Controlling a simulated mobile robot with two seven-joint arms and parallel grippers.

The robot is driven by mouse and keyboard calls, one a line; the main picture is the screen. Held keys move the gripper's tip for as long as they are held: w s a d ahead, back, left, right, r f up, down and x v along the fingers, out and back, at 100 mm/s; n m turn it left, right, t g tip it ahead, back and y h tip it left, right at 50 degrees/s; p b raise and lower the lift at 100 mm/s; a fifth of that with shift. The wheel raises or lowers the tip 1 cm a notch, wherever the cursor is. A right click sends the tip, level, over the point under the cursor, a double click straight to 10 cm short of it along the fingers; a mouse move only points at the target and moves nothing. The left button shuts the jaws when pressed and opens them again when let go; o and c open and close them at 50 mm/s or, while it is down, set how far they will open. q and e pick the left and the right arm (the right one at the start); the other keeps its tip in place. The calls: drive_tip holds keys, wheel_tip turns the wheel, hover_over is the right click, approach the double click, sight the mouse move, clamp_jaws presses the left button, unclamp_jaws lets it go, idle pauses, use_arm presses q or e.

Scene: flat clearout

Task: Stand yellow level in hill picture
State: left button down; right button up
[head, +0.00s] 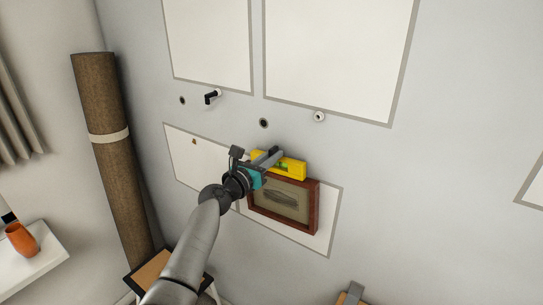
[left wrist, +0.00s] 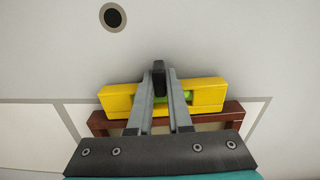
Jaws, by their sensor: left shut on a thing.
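A yellow level (head: 291,167) with a green vial is at the top edge of a small picture in a dark red-brown frame (head: 316,208). The picture shows a dark hill-like shape on a tan ground and is against the wall. My left gripper (head: 270,157) is shut on the level near its middle; the jaws also show across it in the left wrist view (left wrist: 159,85). In that view the level (left wrist: 207,96) lies just above the frame's top edge (left wrist: 236,116). I cannot tell whether they touch. My right gripper is not in view.
Pale grey-edged panels (head: 335,50) mark the wall above. A black hook (head: 211,97), a white knob (head: 319,116) and a dark round hole (head: 263,123) are on the wall. A rolled brown carpet (head: 100,110) leans at left. An orange vase (head: 21,238) stands on a white surface (head: 50,257).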

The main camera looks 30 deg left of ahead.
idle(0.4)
use_arm(q)
drive_tip(key=c, duration=0.8)
unclamp_jaws()
drive_tip(key=shift+o, duration=0.2)
drive_tip(key=shift+s, duration=0.1)
drive_tip(key=s+a, duration=0.2)
drive_tip(key=s, duration=1.3)
drive_tip(key=shift+p, duration=0.3)
drive_tip(key=shift+a, duration=0.1)
